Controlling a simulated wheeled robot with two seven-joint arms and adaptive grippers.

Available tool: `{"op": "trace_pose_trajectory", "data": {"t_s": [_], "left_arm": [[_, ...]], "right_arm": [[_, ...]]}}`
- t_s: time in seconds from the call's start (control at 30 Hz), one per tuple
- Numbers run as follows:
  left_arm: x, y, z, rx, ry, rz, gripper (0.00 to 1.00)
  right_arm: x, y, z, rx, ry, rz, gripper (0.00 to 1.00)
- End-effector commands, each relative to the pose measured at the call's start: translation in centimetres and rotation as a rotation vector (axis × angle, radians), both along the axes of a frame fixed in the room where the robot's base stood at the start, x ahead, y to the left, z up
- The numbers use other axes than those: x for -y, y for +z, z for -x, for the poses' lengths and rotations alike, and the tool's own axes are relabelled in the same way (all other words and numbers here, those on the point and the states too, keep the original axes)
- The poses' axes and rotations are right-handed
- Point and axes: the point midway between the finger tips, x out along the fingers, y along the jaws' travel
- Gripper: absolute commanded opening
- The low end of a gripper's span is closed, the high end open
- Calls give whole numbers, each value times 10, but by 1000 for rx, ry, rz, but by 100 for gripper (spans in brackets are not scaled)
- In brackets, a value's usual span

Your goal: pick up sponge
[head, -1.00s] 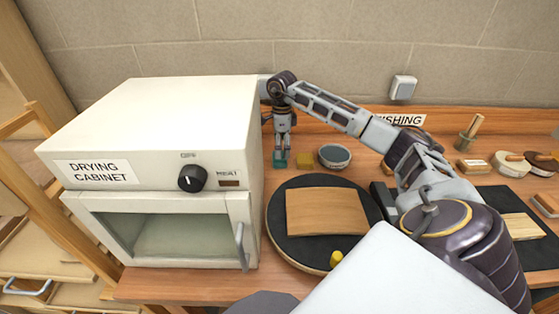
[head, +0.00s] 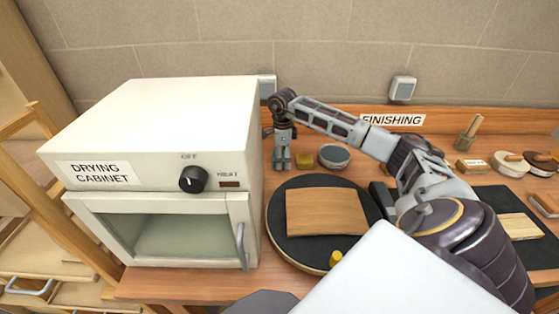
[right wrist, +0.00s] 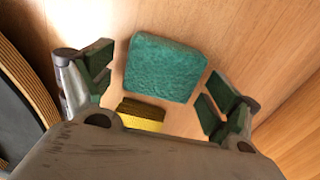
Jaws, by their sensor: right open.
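A teal, rough-textured block (right wrist: 165,68), which looks like the sponge, lies flat on the wooden bench in the right wrist view. My right gripper (right wrist: 160,92) is open and empty, with one finger on each side of the block's near end. I cannot tell whether either finger touches it. In the head view my right gripper (head: 281,165) points down beside the drying cabinet and mostly hides the teal block. A smaller yellow block with a dark brown top (right wrist: 142,115) lies nearer the palm, partly hidden by the gripper body. My left gripper is not in view.
The white drying cabinet (head: 150,120) stands close to the left of my gripper. A round dark turntable (head: 290,240) bearing a curved wood sheet (head: 327,212) is in front. A bowl (head: 334,156) stands to the right. The wall is behind.

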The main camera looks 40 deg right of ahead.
Motion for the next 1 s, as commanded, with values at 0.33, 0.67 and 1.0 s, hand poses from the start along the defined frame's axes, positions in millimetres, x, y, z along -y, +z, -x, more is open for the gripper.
{"op": "trace_pose_trajectory", "data": {"t_s": [0.33,0.67,1.0], "left_arm": [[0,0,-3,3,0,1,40],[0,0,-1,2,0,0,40],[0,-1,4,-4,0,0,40]], "right_arm": [[0,0,0,0,0,0,61],[0,0,0,0,0,0,47],[0,14,-1,2,0,0,47]]}}
